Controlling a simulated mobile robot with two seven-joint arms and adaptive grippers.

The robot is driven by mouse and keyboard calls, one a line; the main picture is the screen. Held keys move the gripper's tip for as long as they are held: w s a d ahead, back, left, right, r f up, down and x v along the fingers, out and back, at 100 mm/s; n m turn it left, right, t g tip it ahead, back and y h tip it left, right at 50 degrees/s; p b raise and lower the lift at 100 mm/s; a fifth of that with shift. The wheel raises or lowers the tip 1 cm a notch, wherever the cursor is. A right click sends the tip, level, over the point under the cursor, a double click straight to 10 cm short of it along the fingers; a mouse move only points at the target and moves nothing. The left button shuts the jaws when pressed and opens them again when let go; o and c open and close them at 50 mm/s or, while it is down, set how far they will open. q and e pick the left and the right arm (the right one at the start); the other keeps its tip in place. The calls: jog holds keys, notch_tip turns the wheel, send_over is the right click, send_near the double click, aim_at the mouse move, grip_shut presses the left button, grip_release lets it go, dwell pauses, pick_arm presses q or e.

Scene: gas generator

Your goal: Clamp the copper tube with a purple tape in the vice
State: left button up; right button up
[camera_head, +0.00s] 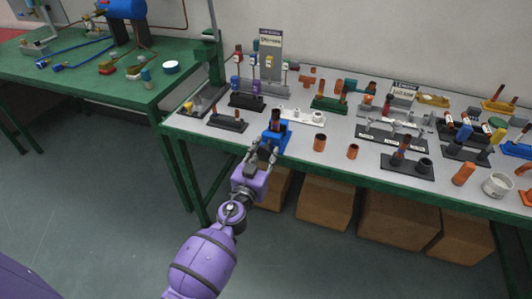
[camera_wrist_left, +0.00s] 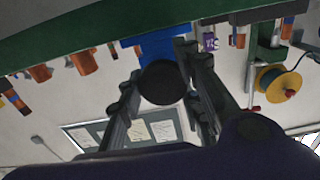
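The blue vice (camera_head: 273,139) stands at the front edge of the grey-topped table, with a dark brownish upright tube (camera_head: 276,117) at its top. I cannot make out purple tape on this tube. My left gripper (camera_head: 263,154) is at the front of the vice, its fingers apart. In the left wrist view, the fingers flank a dark round knob (camera_wrist_left: 162,83) in front of the vice's blue body (camera_wrist_left: 155,45). I cannot tell whether they touch the knob. A small purple part (camera_head: 257,87) shows among the holders behind. My right gripper is not in view.
Copper pieces (camera_head: 320,142) (camera_head: 352,151) stand to the right of the vice. A dark holder (camera_head: 228,121) is to its left, a white one (camera_head: 303,117) behind it. Cardboard boxes (camera_head: 325,203) lie under the table.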

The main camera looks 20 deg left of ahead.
pick_arm(q)
jog(key=shift+d, duration=0.2)
jog(key=shift+c, duration=1)
